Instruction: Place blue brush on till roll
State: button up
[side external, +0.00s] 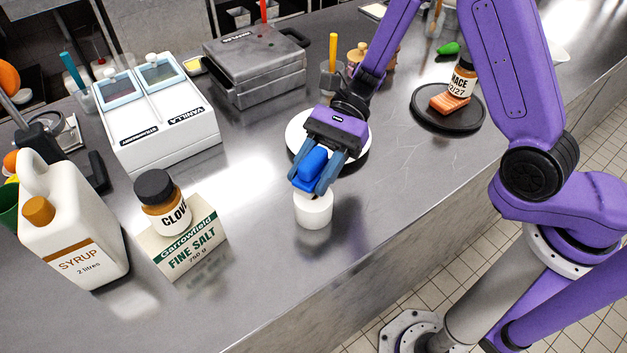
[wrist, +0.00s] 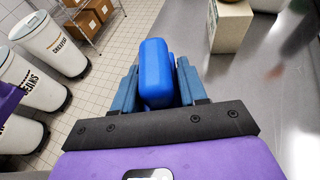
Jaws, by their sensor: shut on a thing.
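My gripper (side external: 311,184) is shut on the blue brush (side external: 310,163) and points down toward the till roll. In the wrist view the brush's blue body (wrist: 155,72) sits between the two fingers. The till roll (side external: 313,212) is a short white cylinder standing upright on the steel counter, directly below the gripper in the side view. A small tan patch shows between the brush and the roll. I cannot tell whether the brush touches the roll. The roll is not visible in the wrist view.
A white plate (side external: 296,132) lies just behind the gripper. A salt box (side external: 187,243) with a clove jar (side external: 163,202) on top stands to the left, beside a syrup jug (side external: 75,240). The counter's front is clear.

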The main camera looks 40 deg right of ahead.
aim_at(313, 184)
jog(key=shift+f, duration=1.5)
jog(key=shift+f, duration=0.1)
jog(key=o, duration=1.1)
jog(key=v, duration=1.2)
